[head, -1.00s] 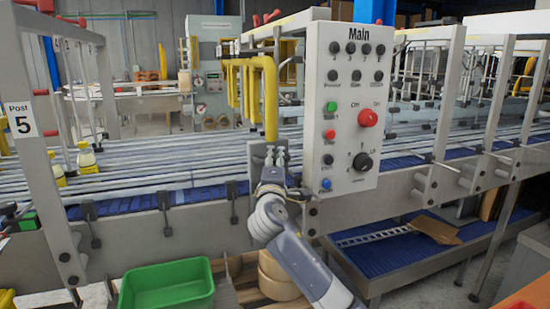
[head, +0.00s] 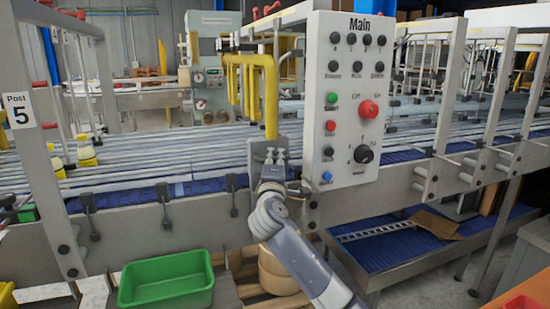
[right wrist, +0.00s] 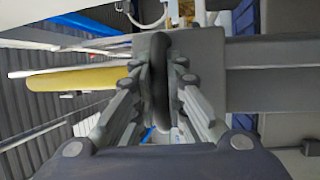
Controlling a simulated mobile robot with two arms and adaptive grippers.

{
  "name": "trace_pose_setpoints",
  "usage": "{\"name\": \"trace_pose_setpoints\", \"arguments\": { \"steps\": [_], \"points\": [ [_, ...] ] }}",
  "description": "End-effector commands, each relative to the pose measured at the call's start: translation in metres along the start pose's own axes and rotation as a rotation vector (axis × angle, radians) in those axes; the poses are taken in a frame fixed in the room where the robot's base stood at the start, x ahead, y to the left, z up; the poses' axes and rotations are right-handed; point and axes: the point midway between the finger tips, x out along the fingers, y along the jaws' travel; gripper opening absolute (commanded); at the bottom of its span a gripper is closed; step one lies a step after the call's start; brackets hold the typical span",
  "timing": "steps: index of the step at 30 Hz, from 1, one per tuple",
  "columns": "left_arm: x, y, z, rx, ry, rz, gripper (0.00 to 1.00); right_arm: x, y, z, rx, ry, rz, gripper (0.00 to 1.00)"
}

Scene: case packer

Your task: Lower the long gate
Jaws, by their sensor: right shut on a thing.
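The long gate appears to be the yellow tube frame (head: 250,85) standing upright over the conveyor, left of the Main panel. Its thick near tube (head: 271,95) drops to a grey bracket plate (head: 257,152) at the conveyor's front edge. My right gripper (head: 270,165) is at that plate, just below the tube. In the right wrist view my right gripper's fingers (right wrist: 162,90) are shut around a black rounded handle (right wrist: 160,75) in front of a grey plate. A yellow bar (right wrist: 80,77) runs left from there. My left gripper is not in view.
The Main control panel (head: 345,100) stands close to the right of my right gripper. Below are a green bin (head: 165,282) and a blue lower conveyor (head: 400,248).

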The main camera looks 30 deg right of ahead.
Motion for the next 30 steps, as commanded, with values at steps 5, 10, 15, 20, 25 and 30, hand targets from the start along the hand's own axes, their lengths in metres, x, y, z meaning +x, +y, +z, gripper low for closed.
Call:
{"name": "trace_pose_setpoints", "arguments": {
  "steps": [5, 10, 15, 20, 25, 30],
  "points": [
    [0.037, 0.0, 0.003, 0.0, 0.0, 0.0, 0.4, -0.009, -0.052, 0.003, -0.002, 0.0, -0.009, 0.0],
    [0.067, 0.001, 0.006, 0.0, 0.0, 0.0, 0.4, -0.017, -0.093, 0.007, -0.001, -0.001, -0.009, 0.0],
    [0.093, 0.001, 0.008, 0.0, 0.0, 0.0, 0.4, -0.024, -0.129, 0.009, -0.001, 0.0, -0.008, 0.0],
    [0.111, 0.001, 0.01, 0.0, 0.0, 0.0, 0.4, -0.028, -0.153, 0.011, 0.0, -0.001, -0.006, 0.0],
    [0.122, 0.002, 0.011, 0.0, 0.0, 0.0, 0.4, -0.031, -0.168, 0.013, -0.001, -0.001, -0.006, 0.0],
    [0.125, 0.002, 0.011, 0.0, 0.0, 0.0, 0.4, -0.032, -0.174, 0.013, -0.001, -0.001, -0.006, 0.0]
  ]
}}
